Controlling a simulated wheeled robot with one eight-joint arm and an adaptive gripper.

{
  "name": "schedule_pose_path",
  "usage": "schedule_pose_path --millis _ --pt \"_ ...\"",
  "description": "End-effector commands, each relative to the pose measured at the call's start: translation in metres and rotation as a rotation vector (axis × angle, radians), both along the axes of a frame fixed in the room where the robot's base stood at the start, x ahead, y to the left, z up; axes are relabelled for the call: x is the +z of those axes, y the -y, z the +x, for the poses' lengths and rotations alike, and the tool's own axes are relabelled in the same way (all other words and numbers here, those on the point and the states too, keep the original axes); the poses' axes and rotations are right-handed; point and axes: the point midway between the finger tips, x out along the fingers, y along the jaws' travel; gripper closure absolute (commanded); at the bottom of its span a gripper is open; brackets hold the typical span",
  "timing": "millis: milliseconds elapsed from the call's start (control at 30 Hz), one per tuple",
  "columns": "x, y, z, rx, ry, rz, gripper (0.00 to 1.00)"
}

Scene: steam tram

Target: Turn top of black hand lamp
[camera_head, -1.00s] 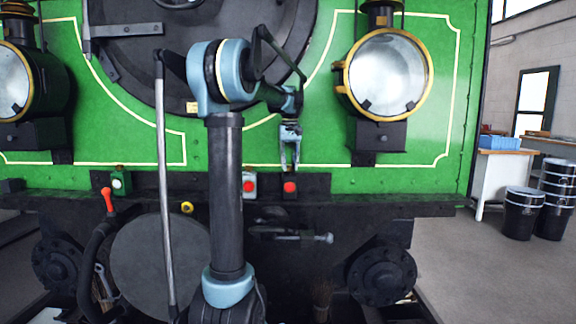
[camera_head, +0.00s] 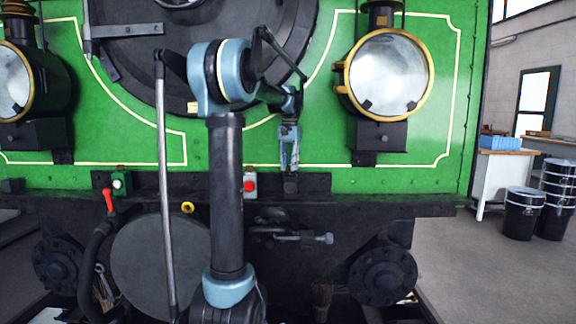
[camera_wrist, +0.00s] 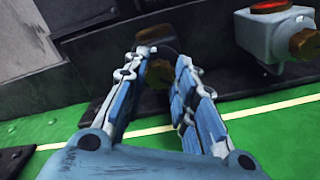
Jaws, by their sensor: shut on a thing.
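The black hand lamp (camera_head: 290,188) stands on the dark ledge at the front of the green tram, below the right headlamp's left side. Its front looks dark in the head view, with no red showing. My gripper (camera_head: 289,168) reaches down on it from above. In the wrist view my gripper (camera_wrist: 158,62) has its two fingers on either side of the lamp's brass-brown top (camera_wrist: 158,74), shut on it. The lamp's body is mostly hidden there by the fingers and shadow.
A grey-white hand lamp (camera_head: 249,186) with a red lens stands close to the left; it also shows in the wrist view (camera_wrist: 262,35). A green hand lamp (camera_head: 121,183) is further left. The right headlamp (camera_head: 388,75) juts out above right.

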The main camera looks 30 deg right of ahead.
Motion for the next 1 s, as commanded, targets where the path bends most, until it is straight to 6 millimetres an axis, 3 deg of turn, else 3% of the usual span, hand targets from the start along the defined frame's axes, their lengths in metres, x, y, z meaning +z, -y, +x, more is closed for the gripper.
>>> schedule_pose_path --millis 333,900,933,1000 --pt "0.0001 -0.0002 0.0007 -0.159 0.0 0.0 0.99" --pt "0.0001 -0.0002 0.0007 -0.193 0.0 0.0 0.99" --pt "0.0001 -0.0002 0.0007 -0.193 0.0 0.0 0.73" --pt "0.0001 -0.0002 0.0007 -0.193 0.0 0.0 0.57"
